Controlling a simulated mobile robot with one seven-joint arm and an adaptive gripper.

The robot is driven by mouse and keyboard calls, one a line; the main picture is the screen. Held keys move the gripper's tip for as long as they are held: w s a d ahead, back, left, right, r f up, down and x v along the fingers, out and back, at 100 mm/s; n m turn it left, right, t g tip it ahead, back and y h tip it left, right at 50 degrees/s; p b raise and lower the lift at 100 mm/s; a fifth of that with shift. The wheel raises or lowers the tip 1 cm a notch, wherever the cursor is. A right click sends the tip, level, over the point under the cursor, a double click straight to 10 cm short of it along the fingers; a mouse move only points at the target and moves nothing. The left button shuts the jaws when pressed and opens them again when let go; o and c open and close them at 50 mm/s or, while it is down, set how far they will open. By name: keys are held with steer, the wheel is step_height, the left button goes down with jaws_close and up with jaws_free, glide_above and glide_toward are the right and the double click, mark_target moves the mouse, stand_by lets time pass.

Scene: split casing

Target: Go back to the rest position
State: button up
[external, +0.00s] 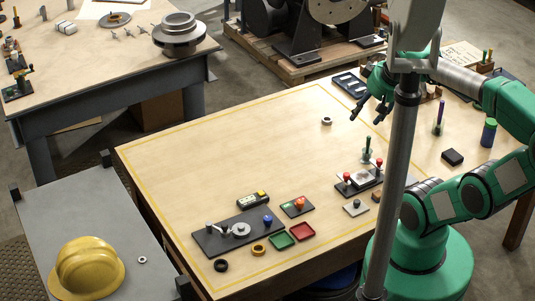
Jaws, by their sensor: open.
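My gripper (369,107) is in the external view, above the far right part of the wooden table (230,140). Its dark fingers point down and to the left, apart from each other and empty. My green arm reaches to it from the right, and a grey post in front hides part of the arm. A small ring (327,121) lies on the table to the left of the gripper, not touching it.
A dark base plate with a metal part (240,230), a red tray (302,231) and a green tray (281,241) lie near the front. A fixture with red knobs (360,179) stands nearer the post. The table's left middle is clear.

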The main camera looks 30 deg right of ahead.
step_height(320, 180, down, 14)
steer(key=b, duration=1.3)
steer(key=shift+r+b, duration=0.25)
steer(key=shift+b, duration=0.05)
